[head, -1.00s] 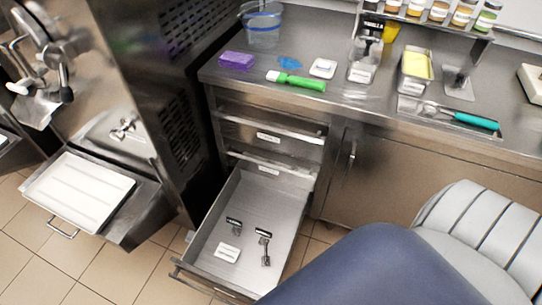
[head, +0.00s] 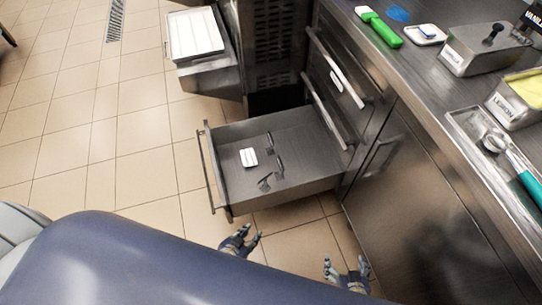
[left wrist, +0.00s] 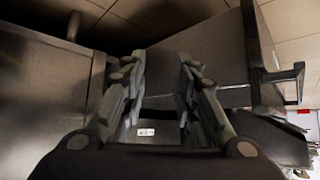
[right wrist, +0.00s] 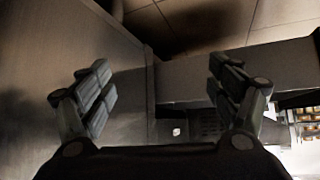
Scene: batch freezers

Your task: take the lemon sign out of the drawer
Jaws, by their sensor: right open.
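The open drawer (head: 290,193) is pulled out from the metal counter in the head view. Small dark signs on stands (head: 278,167) lie on its floor, beside a white block (head: 249,157). Their lettering is too small to read, so I cannot tell which is the lemon sign. My left gripper (head: 248,236) is below the drawer's near side in the picture, apart from the signs. Its fingers are parted and empty in the left wrist view (left wrist: 160,75). My right gripper (head: 345,266) is further right, before the cabinet, open and empty; the right wrist view (right wrist: 158,78) shows its wide gap.
Closed drawers (head: 335,78) and a cabinet door (head: 420,200) stand to the right. The counter holds a lemon-labelled tub (head: 512,102), a lidded container (head: 470,48) and a green-handled tool (head: 380,27). Tiled floor (head: 90,150) lies clear to the left.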

